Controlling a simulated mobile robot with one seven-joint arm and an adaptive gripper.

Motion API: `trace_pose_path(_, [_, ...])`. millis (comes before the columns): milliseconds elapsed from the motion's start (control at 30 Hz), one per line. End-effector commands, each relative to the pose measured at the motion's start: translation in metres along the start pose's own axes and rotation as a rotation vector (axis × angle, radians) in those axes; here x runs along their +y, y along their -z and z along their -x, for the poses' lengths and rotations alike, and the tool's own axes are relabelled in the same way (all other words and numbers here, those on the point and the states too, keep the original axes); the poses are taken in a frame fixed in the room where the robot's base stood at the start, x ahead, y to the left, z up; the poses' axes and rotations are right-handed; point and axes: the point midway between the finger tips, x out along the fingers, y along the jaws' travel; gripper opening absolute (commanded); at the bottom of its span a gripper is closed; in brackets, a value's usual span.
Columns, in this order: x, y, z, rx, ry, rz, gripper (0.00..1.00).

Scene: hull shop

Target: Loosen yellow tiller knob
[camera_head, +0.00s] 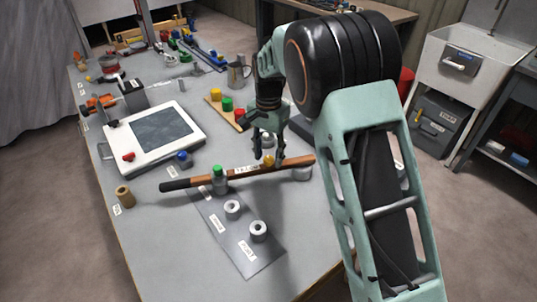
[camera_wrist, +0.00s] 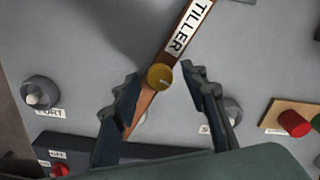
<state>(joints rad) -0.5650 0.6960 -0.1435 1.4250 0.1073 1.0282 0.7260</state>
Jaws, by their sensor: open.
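The yellow tiller knob (camera_head: 268,160) is a small round knob on top of the long brown tiller bar (camera_head: 200,181). In the wrist view the knob (camera_wrist: 159,77) lies between my fingertips, closer to the left finger, with a clear gap on the right. A white label reading TILLER (camera_wrist: 190,27) is on the bar above the knob. My gripper (camera_head: 268,157) points down over the bar and is open; it also shows in the wrist view (camera_wrist: 163,74). I cannot tell how far above the knob the tips are.
A green-topped knob (camera_head: 218,173) stands by the bar's left part. A white panel (camera_head: 112,143) is at left. A metal mug (camera_head: 238,75) is farther back.

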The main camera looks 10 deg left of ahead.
Motion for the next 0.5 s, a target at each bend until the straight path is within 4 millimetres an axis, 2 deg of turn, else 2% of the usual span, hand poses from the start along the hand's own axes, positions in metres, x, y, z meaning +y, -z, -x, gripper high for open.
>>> trace_pose_path(67, [0.0, 0.0, 0.0002, 0.0, 0.0, 0.0, 0.35])
trace_pose_path(367, [0.0, 0.0, 0.0005, 0.0, 0.0, 0.0, 0.02])
trace_pose_path(500, [0.0, 0.0001, 0.0006, 0.0, 0.0, 0.002, 0.0])
